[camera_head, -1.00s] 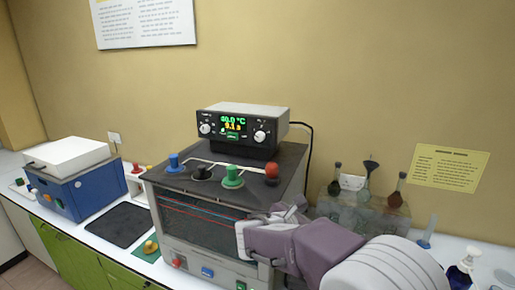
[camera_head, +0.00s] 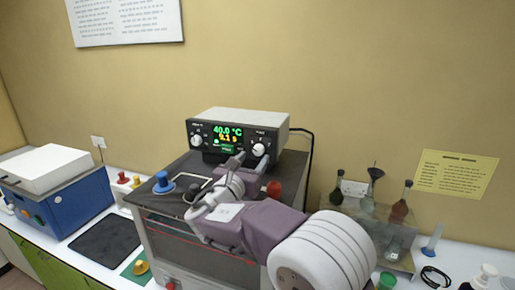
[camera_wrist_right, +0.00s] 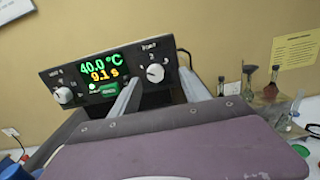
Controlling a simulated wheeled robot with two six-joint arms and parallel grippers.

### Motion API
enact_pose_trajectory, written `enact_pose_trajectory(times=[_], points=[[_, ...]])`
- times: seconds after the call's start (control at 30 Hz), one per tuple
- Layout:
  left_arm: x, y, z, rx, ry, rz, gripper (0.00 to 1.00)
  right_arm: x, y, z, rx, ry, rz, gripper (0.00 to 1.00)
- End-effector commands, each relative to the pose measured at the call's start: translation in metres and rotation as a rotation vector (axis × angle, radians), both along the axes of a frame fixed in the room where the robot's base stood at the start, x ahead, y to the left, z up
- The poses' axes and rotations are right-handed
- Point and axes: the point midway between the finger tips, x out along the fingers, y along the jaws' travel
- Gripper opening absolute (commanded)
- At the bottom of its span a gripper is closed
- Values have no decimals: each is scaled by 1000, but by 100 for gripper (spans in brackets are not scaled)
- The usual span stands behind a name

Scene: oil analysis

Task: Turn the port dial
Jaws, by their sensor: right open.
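The black control unit (camera_head: 237,115) sits on top of the bath, its display lit with 40.0 °C and 9.1 s. Its front has two white dials, a left one (camera_head: 196,139) and a right one (camera_head: 258,149). In the right wrist view, the left dial (camera_wrist_right: 63,95) and right dial (camera_wrist_right: 155,73) also show. The small label above the right dial is blurred. My right gripper (camera_head: 232,170) is open and empty in front of the unit. In the right wrist view, its two fingers (camera_wrist_right: 160,84) spread below and either side of the right dial, apparently without gripping it. My left gripper is out of view.
The dark bath lid (camera_head: 187,166) bears a blue knob (camera_head: 163,183) and a red knob (camera_head: 273,189), close to my right gripper. A rack with several flasks (camera_head: 400,207) stands at right. A blue machine (camera_head: 62,205) stands at left, beside a black mat (camera_head: 107,240).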

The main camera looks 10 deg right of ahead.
Motion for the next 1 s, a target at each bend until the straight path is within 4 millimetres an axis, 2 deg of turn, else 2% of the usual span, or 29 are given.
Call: enact_pose_trajectory(times=[0.03,0.23,0.57,0.77,1.0], points=[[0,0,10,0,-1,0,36,9,-8,4,-3,4,-5,54],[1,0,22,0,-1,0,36,35,-24,3,-1,2,-2,54],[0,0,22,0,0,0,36,41,-28,0,0,1,0,54],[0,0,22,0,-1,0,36,40,-28,0,0,2,-1,1],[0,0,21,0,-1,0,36,40,-27,-1,3,1,1,0]])
